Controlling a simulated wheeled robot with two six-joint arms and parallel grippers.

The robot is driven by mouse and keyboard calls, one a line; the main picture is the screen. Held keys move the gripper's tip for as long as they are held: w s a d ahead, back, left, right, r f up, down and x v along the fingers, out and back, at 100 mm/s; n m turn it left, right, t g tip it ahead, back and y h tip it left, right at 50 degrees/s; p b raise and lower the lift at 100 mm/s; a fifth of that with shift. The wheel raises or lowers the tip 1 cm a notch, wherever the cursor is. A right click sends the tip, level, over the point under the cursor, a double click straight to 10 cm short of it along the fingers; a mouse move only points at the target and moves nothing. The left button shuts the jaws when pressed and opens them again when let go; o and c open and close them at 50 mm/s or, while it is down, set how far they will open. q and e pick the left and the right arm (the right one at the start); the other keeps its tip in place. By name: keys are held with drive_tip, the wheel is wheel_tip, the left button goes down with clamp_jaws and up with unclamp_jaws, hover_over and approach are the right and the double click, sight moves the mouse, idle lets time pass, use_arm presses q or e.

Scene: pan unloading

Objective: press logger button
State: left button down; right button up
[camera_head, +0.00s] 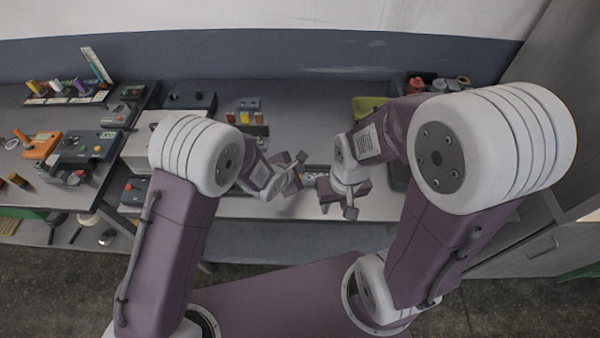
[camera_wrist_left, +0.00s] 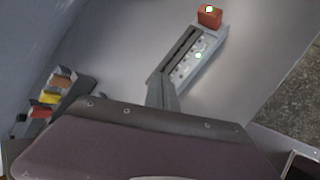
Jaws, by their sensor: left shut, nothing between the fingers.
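In the left wrist view a narrow grey device with a pale dotted panel (camera_wrist_left: 198,56) lies on the bench. A red block (camera_wrist_left: 209,19) with a small pale round top sits at its far end; this looks like the logger and its button. My left gripper (camera_wrist_left: 162,92) is shut and empty, its fingers near the device's near end, apart from the red block. In the head view my left gripper (camera_head: 300,158) is over the middle of the bench. The device's pale panel (camera_head: 316,170) shows there between the grippers, partly hidden. My right gripper (camera_head: 338,207) is just right of it; its jaw opening is unclear.
A rack with coloured blocks (camera_wrist_left: 47,102) is left of my left gripper; it also shows in the head view (camera_head: 251,118). An orange device (camera_head: 42,146) and several boxes crowd the left bench.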

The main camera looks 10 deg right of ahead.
use_arm(q)
wheel_tip(320, 180, up, 6)
drive_tip(key=p, duration=0.5)
idle(0.4)
